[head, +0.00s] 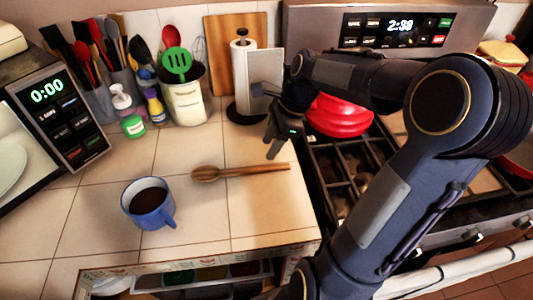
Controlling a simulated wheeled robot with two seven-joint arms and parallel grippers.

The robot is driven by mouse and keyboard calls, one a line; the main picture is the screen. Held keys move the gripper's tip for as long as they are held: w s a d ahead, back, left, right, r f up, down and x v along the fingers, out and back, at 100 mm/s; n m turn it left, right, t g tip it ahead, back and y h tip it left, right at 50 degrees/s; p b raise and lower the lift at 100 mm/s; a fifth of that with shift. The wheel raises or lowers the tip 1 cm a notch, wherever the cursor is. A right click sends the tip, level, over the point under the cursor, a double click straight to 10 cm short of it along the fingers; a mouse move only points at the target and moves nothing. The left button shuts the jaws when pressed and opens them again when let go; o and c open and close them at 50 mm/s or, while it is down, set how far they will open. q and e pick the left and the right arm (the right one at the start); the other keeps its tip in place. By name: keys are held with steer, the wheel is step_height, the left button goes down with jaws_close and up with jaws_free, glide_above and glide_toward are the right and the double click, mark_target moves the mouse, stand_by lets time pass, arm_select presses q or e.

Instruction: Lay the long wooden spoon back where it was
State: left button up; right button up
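The long wooden spoon (240,172) lies flat on the tiled counter (200,215), its bowl to the left and its handle pointing right. My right gripper (271,150) points down just behind the handle's right part. Its two dark fingertips look a little apart, with nothing seen between them. The spoon shows whole and apart from the fingers in this view. My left gripper is not in view.
A blue mug (149,203) of dark liquid stands front left of the spoon. Behind are a utensil crock (186,100), small bottles (128,115) and a paper towel holder (240,75). The stove (345,170) with a red pot (340,117) is right. Tiles around the spoon are clear.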

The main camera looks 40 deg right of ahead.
steer(key=shift+s+d+r, duration=0.1)
steer(key=shift+r, duration=0.35)
steer(key=s+a+n+t, duration=0.1)
steer(key=s+a+n, duration=0.3)
steer(key=n, duration=0.3)
steer(key=s+a+n+t, duration=0.1)
steer(key=s+a+n, duration=0.3)
steer(key=n, duration=0.3)
steer(key=s+a+n+t, duration=0.1)
steer(key=s+a+n, duration=0.4)
steer(key=s+n, duration=0.1)
steer(key=shift+s+f+n, duration=0.15)
steer(key=shift+f+n, duration=0.15)
steer(key=shift+n, duration=0.4)
steer(key=shift+s+a+f+n, duration=0.1)
steer(key=shift+s+f+n, duration=0.1)
steer(key=shift+n, duration=0.2)
